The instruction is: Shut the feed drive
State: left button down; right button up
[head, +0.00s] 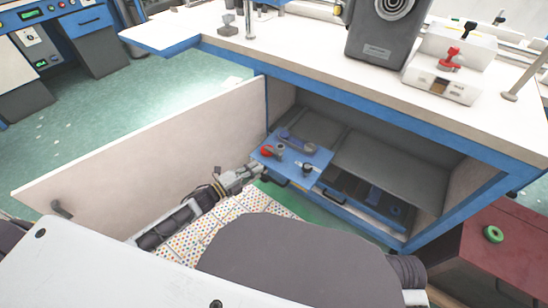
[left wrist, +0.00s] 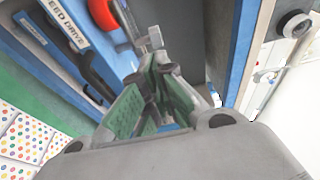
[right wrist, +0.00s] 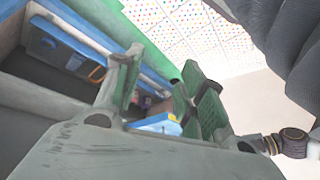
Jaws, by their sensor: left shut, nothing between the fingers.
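The feed drive (head: 292,153) is a blue unit in the open cabinet under the table, standing out past its neighbour. Its top carries a red part and dark fittings. In the left wrist view its label "FEED DRIVE" (left wrist: 66,24) shows on the front beside a black handle (left wrist: 82,62). My left gripper (head: 258,169) is shut and empty, close to the unit's front left corner; whether it touches is unclear. In the left wrist view its green-padded fingers (left wrist: 160,110) show. My right gripper (right wrist: 160,85) has its fingers apart, with no object held; it is hidden in the head view.
A white cabinet door (head: 150,140) stands open on the left. Another blue unit (head: 365,197) with a dark top sits deeper to the right. The white tabletop (head: 300,50) overhangs the cabinet. A dotted mat (head: 185,235) lies on the floor. A red cabinet (head: 500,250) stands at right.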

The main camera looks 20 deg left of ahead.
aim_at(282, 151)
pick_arm(q)
jog(key=shift+b+x, duration=0.6)
jog(key=shift+x, duration=1.65)
jog(key=shift+b+x, duration=0.8)
jog(key=shift+x, duration=1.7)
pick_arm(e)
notch_tip(282, 151, down, 7)
jog(key=a+t+y, duration=0.1)
jog(key=a, duration=0.1)
jog(key=shift+w+r, duration=0.2)
jog(key=shift+w, duration=0.15)
jog(key=shift+s+d+f, duration=0.1)
pick_arm(q)
jog(key=shift+w, duration=0.15)
